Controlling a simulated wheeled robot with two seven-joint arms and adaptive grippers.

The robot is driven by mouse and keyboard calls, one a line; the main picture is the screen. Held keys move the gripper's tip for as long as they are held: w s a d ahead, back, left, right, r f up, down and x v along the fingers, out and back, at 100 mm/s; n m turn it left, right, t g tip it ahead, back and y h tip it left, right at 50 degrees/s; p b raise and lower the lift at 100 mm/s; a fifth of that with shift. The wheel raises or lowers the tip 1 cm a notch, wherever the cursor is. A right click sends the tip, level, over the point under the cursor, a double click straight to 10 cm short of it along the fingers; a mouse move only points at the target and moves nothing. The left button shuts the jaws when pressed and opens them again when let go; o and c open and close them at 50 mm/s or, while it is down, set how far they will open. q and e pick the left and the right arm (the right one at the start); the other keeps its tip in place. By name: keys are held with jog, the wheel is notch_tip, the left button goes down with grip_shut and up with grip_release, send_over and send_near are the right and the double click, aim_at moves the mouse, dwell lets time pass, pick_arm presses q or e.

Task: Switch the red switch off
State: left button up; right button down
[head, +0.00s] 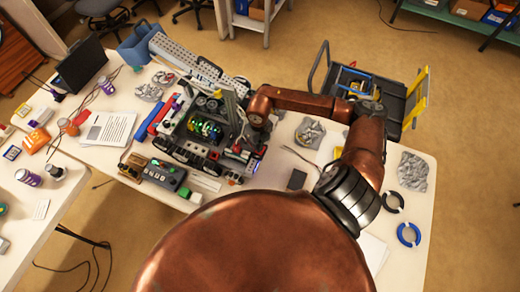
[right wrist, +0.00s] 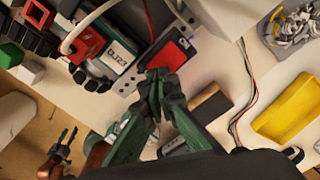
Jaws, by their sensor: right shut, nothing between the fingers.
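My right gripper (right wrist: 155,78) is shut and empty. Its green-black fingertips are at the lower left edge of the red switch and overlap it in the picture; contact cannot be told. In the head view my right gripper (head: 246,134) is over the robot's right side, and the switch is hard to make out there. What looks like my left gripper (right wrist: 62,145) shows small at the lower left of the right wrist view, fingers apart.
A small numeric display (right wrist: 118,52) sits left of the switch. Red and black wires run close by. A yellow tray (right wrist: 290,105) lies to the right. In the head view, a control box (head: 166,174) stands in front of the robot. Blue and black rings (head: 408,235) lie at the table's right.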

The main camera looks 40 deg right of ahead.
jog(key=shift+f+b, duration=0.9)
jog(key=shift+f, duration=0.2)
dwell(0.9)
jog(key=shift+r, duration=0.15)
jog(key=shift+r+p, duration=2)
jog(key=shift+r, duration=1.4)
